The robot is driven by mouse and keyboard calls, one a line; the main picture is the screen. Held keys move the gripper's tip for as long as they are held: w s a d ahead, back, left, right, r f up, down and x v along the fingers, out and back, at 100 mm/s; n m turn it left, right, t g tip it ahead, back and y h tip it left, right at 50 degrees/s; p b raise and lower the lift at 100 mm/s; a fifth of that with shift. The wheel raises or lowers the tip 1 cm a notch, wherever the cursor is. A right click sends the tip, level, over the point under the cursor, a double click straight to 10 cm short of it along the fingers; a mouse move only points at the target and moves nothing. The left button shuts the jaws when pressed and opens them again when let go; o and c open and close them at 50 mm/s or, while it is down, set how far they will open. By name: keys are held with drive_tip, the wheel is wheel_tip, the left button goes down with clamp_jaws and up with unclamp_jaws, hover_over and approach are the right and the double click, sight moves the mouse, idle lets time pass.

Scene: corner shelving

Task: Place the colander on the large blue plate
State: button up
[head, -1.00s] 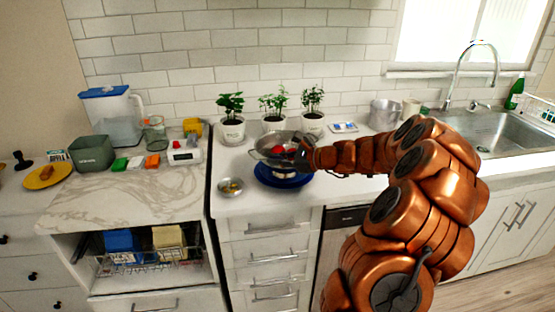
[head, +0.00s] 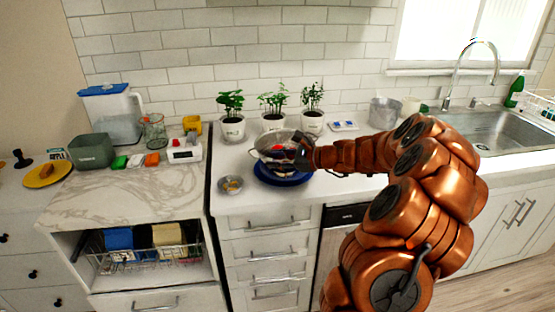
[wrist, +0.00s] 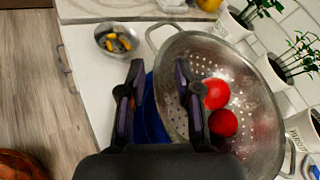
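The colander (wrist: 255,80) holds two red round items (wrist: 218,107) in the wrist view. The plate is mostly hidden beneath it; a blue strip (wrist: 152,115) shows between my fingers. My gripper (wrist: 159,68) is open astride the colander's near rim, one finger outside and one over the inside. A gap shows between the fingers. Whether either finger touches the rim is unclear.
A small metal bowl (head: 231,185) with yellow pieces stands left of the plate. Several potted plants (head: 273,121) stand close behind the colander. A metal pot (head: 384,112) and a cup (head: 410,105) are to the right. The counter's front edge is close to the plate.

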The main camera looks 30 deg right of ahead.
drive_tip(key=b+v, duration=0.2)
drive_tip(key=v, duration=1)
drive_tip(key=s+a+n+g+y, duration=0.2)
drive_tip(key=a+n+g, duration=0.45)
drive_tip(key=a, duration=1.25)
drive_tip(key=s+a+f+n+g+h, duration=0.1)
drive_tip(key=s+a+f+n+g, duration=0.2)
drive_tip(key=s+a+n, duration=0.65)
drive_tip(key=s+a+f+n+g+h, duration=0.2)
drive_tip(key=s+a+f+g+h, duration=0.1)
drive_tip(key=s+a, duration=0.4)
drive_tip(key=s+d+f+n+g+h, duration=0.1)
drive_tip(key=s+d+n+h, duration=0.1)
drive_tip(key=s, duration=0.4)
drive_tip(key=s+d+f+n+h, duration=0.1)
drive_tip(key=s+d+n+h, duration=0.2)
drive_tip(key=s, duration=0.4)
drive_tip(key=shift+d+n+g, duration=0.35)
drive_tip(key=shift+n, duration=0.55)
drive_tip(key=shift+f, duration=0.15)
drive_tip(key=shift+r+p, duration=0.9)
drive_tip(key=shift+p, duration=0.1)
